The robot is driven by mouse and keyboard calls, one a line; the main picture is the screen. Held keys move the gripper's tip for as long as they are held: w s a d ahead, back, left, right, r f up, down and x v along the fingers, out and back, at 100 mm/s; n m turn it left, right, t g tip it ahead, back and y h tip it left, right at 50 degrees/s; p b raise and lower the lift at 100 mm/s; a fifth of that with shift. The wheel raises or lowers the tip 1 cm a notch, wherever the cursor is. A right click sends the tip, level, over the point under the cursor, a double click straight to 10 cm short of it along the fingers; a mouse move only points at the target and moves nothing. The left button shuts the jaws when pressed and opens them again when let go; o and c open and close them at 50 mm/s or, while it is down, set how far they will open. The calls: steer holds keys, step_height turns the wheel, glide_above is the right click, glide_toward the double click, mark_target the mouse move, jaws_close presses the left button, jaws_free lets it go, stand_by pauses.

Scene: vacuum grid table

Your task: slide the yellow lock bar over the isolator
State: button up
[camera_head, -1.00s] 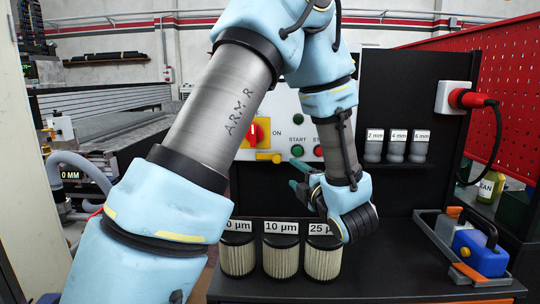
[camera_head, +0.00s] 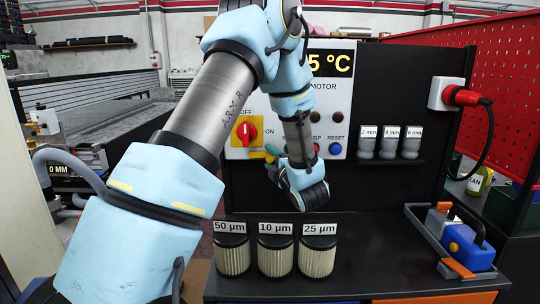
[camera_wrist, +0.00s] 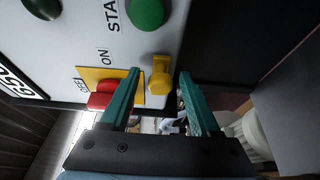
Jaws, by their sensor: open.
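The isolator (camera_head: 246,131) is a red knob on a yellow plate, on the white control panel between OFF and ON marks. Its red knob (camera_wrist: 104,94) also shows in the wrist view, partly behind my left finger. The yellow lock bar (camera_head: 257,155) sits just below the isolator plate, its right part covered by my fingers in the head view. In the wrist view its yellow grip (camera_wrist: 160,77) stands between my two teal fingertips. My gripper (camera_wrist: 160,72) is open, with a finger on each side of the grip and visible gaps.
Green START button (camera_wrist: 147,12), red STOP (camera_head: 316,148) and blue RESET (camera_head: 335,148) are close by on the panel. Filters (camera_head: 275,257) stand on the black bench below. Small bottles (camera_head: 389,143) sit on a shelf at right, beside a red plug (camera_head: 462,96).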

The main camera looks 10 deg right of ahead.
steer(key=shift+w, duration=0.1)
jaws_close()
stand_by(0.5)
stand_by(0.9)
